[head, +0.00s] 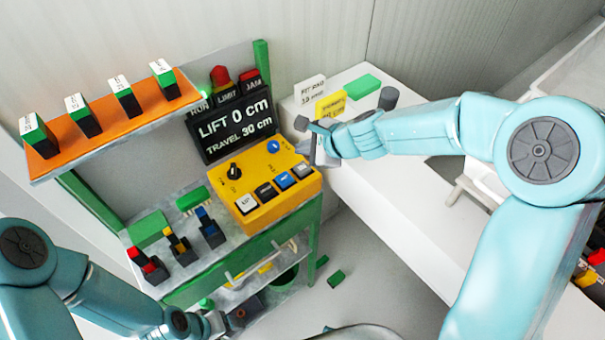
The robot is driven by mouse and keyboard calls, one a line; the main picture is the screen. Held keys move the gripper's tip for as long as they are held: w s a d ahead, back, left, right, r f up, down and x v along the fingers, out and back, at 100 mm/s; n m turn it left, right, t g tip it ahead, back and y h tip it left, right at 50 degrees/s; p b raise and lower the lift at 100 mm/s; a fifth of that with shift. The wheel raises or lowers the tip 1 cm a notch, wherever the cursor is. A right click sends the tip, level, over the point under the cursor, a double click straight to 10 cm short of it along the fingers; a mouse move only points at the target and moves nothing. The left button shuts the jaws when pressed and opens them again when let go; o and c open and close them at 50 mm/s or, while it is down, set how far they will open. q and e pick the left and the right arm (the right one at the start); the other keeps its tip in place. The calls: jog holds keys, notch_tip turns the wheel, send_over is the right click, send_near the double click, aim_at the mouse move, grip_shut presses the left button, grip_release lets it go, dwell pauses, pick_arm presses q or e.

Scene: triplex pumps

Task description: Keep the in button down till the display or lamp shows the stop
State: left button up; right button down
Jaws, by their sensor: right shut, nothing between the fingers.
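A yellow control box (266,176) stands on the bench and carries a black knob (234,172), a round blue button (273,147) and a row of square buttons: white (246,203), black (266,191), blue (284,180) and white (301,169). Their labels are too small to read surely, so I cannot tell which is "in". The black display (230,122) reads LIFT 0 cm, TRAVEL 30 cm, under lamps marked RUN, LIMIT and JAM. My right gripper (314,143) is shut and empty, right of the box and apart from the buttons. My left gripper (217,322) is low beside the bench; its fingers are unclear.
An orange shelf (112,130) holds several green-topped blocks at upper left. Red, yellow and blue-marked parts and a green block (148,228) sit on the bench's left. A white table (385,200) with signs lies right. Green pieces lie on the floor.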

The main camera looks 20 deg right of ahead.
aim_at(305, 170)
notch_tip(305, 170, down, 3)
jog(key=shift+w+f+b, duration=0.1)
jog(key=shift+w+b, duration=0.05)
jog(key=shift+b, duration=0.8)
jog(key=shift+f, duration=0.2)
pick_arm(q)
notch_tip(305, 170, down, 4)
jog(key=shift+r, duration=0.25)
jog(key=shift+f+b, duration=0.1)
jog(key=shift+b, duration=0.2)
pick_arm(e)
jog(key=shift+f, duration=0.1)
pick_arm(q)
jog(key=shift+f+b, duration=0.35)
pick_arm(e)
jog(key=shift+f, duration=0.3)
